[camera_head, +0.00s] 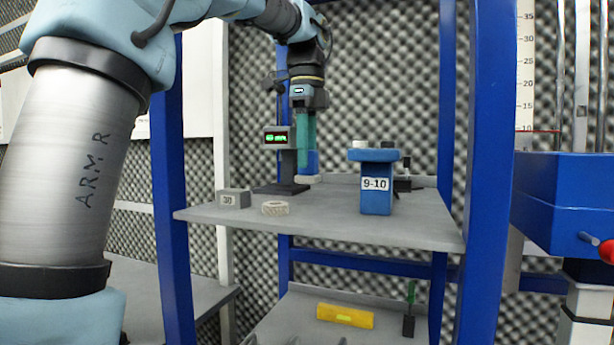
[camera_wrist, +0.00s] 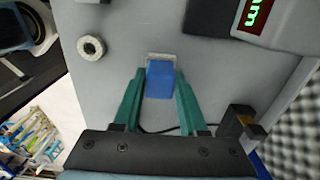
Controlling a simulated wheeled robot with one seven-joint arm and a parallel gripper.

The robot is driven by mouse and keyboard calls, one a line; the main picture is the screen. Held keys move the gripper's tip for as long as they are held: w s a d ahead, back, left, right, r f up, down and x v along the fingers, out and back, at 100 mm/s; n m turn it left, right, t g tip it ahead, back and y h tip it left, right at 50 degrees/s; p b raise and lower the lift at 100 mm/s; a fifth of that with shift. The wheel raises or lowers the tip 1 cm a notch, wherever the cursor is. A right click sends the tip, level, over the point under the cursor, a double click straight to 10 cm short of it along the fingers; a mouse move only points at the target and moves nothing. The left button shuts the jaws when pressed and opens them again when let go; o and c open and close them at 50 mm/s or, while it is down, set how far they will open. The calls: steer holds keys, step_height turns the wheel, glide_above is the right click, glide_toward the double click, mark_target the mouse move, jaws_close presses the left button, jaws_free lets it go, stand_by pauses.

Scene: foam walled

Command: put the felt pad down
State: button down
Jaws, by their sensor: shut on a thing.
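The felt pad, a blue block with a pale grey-white layer at its end, shows in the wrist view (camera_wrist: 160,80) between two teal fingers. My gripper (camera_wrist: 160,86) is shut on its sides. The pad's blue body (camera_head: 312,162) and pale bottom (camera_head: 311,178) show just right of the fingers, low over the shelf. I cannot tell whether the pad touches the shelf.
A grey block marked 30 (camera_head: 233,198) and a pale ring (camera_head: 275,208) lie front left. A blue stand marked 9-10 (camera_head: 376,190) is to the right. Blue posts (camera_head: 490,180) frame the shelf.

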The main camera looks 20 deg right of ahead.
mark_target(307, 175)
steer(key=shift+f+p, duration=0.5)
steer(key=shift+f, duration=1.4)
steer(key=shift+c, duration=2.2)
jaws_free()
steer(key=shift+f, duration=0.1)
steer(key=shift+f+b, duration=0.25)
steer(key=shift+b, duration=0.35)
step_height(307, 175, up, 11)
steer(key=shift+r+p, duration=0.1)
steer(key=shift+p, duration=0.2)
steer(key=shift+s, duration=0.1)
